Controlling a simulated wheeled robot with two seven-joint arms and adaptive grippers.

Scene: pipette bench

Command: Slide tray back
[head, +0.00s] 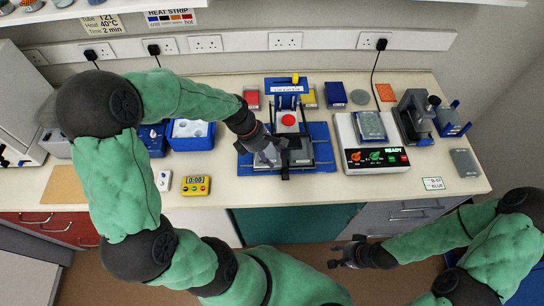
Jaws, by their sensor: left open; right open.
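A device with a round red top (289,119) stands on a blue base (328,131) in the middle of the bench, with thin rails at its front. A grey, dark-edged tray (300,156) appears to sit on these rails, partly hidden by my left gripper. My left gripper (285,169) is open over the front left part of the tray; I cannot tell whether it touches it. My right gripper (337,257) is open and empty, low in front of the bench over the floor.
Right of the base stands a white heater unit (352,158) with a lit READY panel and a plate on top. A blue ice box (190,142) and a yellow timer (196,185) are on the left. The bench front right of the timer is clear.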

